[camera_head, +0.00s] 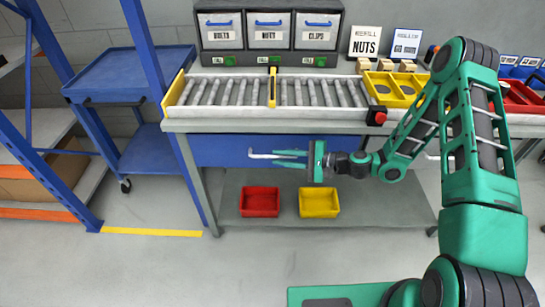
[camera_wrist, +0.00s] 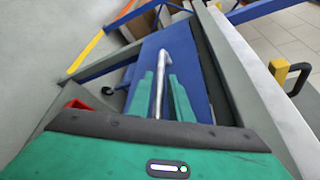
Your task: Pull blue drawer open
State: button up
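The blue drawer (camera_head: 226,150) is under the conveyor bench, and its front looks flush with the bench frame. Its blue front also fills the middle of the wrist view (camera_wrist: 194,72). A grey bar handle (camera_head: 257,156) stands out from the front. My gripper (camera_head: 287,159) is at the handle, its green fingers pointing left along it. In the wrist view the handle (camera_wrist: 164,58) runs between the two fingers, with one finger on each side. The fingers are apart. Contact with the bar cannot be made out, and the handle's near end is hidden by my gripper.
A roller conveyor (camera_head: 305,92) and yellow bin (camera_head: 388,88) are on the bench. A red bin (camera_head: 260,202) and yellow bin (camera_head: 319,203) sit on the lower shelf. A blue cart (camera_head: 131,75) stands left. The floor in front is clear.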

jog(key=shift+x, duration=1.45)
